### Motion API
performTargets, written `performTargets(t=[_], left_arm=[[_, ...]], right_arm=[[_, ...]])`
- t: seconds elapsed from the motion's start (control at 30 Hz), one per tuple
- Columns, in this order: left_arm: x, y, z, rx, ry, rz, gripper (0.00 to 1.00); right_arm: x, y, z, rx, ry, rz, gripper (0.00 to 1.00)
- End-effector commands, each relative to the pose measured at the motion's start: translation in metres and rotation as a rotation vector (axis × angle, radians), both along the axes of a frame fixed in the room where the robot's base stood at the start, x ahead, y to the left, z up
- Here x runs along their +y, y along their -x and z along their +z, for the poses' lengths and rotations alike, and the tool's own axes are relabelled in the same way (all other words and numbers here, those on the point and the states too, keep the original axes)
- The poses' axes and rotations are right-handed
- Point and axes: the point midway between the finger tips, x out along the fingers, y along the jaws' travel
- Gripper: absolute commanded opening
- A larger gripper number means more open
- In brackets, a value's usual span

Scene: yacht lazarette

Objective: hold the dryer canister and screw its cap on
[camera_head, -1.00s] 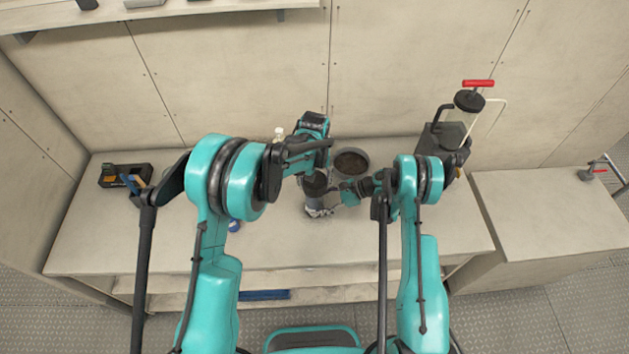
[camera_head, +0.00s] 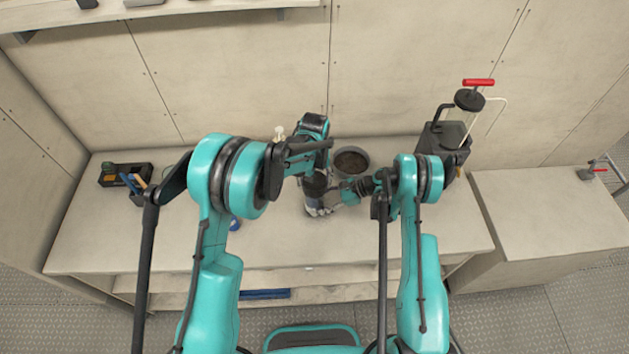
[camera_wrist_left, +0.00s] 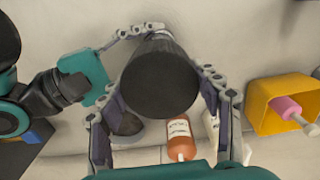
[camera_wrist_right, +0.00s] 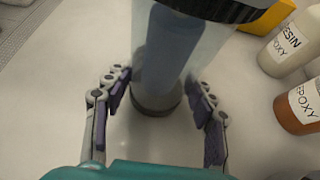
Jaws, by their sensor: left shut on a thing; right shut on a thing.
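The black dryer cap (camera_wrist_left: 160,85) is seen from above between the fingers of my left gripper (camera_wrist_left: 165,65), which is shut on it. The clear dryer canister (camera_wrist_right: 168,55) stands upright on the bench, with a dark ring at its base. My right gripper (camera_wrist_right: 155,100) is shut around the canister from the side, low on its body. The cap's black rim (camera_wrist_right: 215,8) sits at the canister's top in the right wrist view; I cannot tell how far it is threaded. In the head view the canister (camera_head: 318,202) is partly hidden by both grippers.
A round dark-filled pot (camera_head: 352,160) stands right behind the canister. The left wrist view shows an orange-brown epoxy bottle (camera_wrist_left: 180,138) and a yellow bin (camera_wrist_left: 280,103). A red-handled pump (camera_head: 470,100) stands at the right. The bench's left front (camera_head: 130,235) is clear.

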Motion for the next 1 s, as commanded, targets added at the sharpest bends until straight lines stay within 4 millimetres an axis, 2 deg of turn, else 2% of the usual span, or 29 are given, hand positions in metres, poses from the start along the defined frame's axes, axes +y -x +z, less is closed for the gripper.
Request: performTargets(t=[1.0], left_arm=[[0.0, 0.0, -0.012, 0.0, 0.0, 0.0, 0.39]], right_arm=[[0.0, 0.0, -0.001, 0.0, 0.001, 0.001, 0.33]])
